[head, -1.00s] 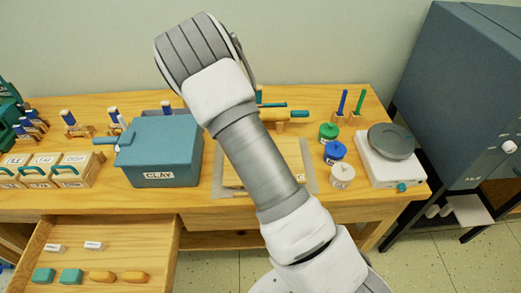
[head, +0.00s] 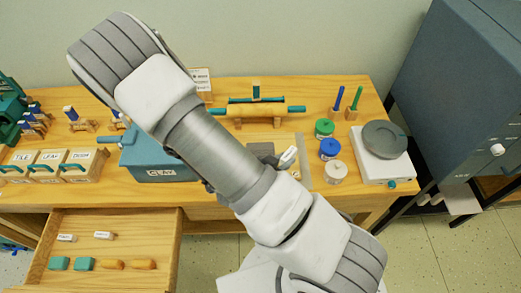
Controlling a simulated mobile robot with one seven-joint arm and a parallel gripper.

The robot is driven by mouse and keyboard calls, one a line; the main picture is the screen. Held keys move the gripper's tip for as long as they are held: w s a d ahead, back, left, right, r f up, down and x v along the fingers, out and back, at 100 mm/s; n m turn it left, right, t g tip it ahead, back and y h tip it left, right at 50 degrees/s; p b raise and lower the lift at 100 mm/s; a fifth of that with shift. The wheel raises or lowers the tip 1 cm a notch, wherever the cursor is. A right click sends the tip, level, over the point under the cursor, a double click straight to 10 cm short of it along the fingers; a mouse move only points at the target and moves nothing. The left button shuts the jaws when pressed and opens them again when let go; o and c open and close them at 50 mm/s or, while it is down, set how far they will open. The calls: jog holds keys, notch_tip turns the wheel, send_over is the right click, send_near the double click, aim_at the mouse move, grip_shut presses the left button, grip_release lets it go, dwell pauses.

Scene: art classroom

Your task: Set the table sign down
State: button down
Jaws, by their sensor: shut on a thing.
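The table sign (head: 288,157) is a small white piece with dark marks, seen tilted over the light work board in the middle of the table. My gripper (head: 277,160) shows as a dark grey part beside my arm and is shut on the sign. My arm hides most of the gripper and its fingers. I cannot tell whether the sign touches the board (head: 304,172) or is held just above it.
An open drawer (head: 165,255) holds two white signs, teal blocks and orange pieces. The teal clay box (head: 160,174) stands left of my arm; a rolling pin (head: 250,110) lies behind. Paint jars (head: 329,149) and a scale (head: 384,165) stand right. A lettered card (head: 201,80) stands at the back.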

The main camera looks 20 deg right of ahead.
jog(key=b, duration=0.3)
jog(key=d+f+m+b, duration=0.1)
jog(key=b, duration=0.2)
jog(key=shift+w+d+f+g, duration=0.1)
jog(key=shift+w+f+g, duration=0.05)
jog(key=shift+f+g, duration=0.2)
jog(key=w+d+f+b, duration=0.1)
jog(key=w, duration=0.2)
jog(key=w+d+f+b, duration=0.1)
jog(key=w+f, duration=0.1)
jog(key=w+d+f+b, duration=0.1)
jog(key=w, duration=0.2)
jog(key=shift+w+f, duration=0.3)
jog(key=shift+f, duration=0.1)
jog(key=shift+f+b, duration=0.45)
jog(key=shift+f, duration=1.45)
jog(key=shift+f, duration=0.1)
jog(key=shift+f, duration=0.15)
jog(key=c, duration=0.7)
grip_release()
